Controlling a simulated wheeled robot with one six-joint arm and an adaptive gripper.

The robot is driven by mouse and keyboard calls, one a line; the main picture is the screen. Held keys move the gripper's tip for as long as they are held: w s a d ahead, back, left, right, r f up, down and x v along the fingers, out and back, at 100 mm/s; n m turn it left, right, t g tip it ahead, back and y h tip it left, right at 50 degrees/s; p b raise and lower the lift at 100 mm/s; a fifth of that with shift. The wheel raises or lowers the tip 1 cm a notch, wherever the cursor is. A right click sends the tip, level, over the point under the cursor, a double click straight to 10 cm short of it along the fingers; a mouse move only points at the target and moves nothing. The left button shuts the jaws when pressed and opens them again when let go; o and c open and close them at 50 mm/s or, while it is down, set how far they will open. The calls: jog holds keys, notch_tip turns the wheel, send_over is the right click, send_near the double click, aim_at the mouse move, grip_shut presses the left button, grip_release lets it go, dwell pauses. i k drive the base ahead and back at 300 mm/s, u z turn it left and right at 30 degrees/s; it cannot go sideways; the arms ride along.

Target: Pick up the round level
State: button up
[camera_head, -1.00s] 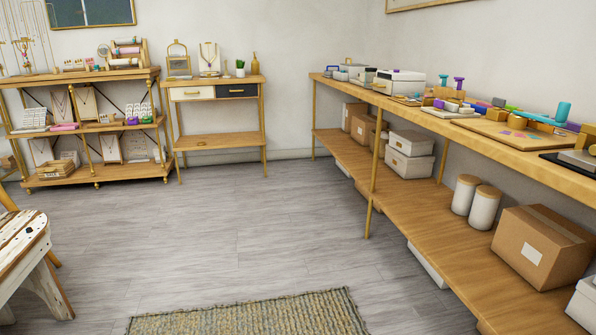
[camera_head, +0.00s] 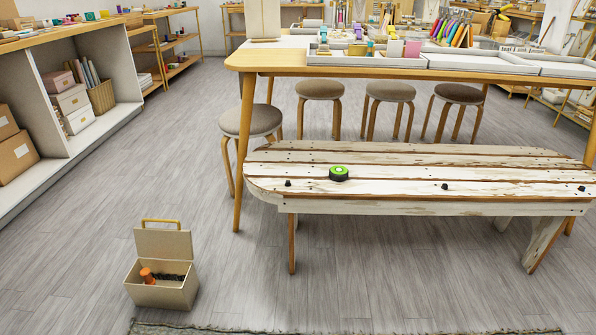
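A small round black object with a bright green top, which looks like the round level (camera_head: 339,173), lies on a weathered white plank bench (camera_head: 400,185). It sits left of the bench's middle, with small dark knobs or bolts near it on the planks. My gripper is not in view.
An open beige toolbox (camera_head: 163,290) with an orange-handled item stands on the floor at left. A long table (camera_head: 245,62) with trays and several stools (camera_head: 250,122) is behind the bench. A rug edge (camera_head: 330,330) lies in front. Grey floor is clear between toolbox and bench.

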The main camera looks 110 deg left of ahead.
aim_at(338, 173)
jog(key=u, duration=4.1)
jog(key=i, duration=1.65)
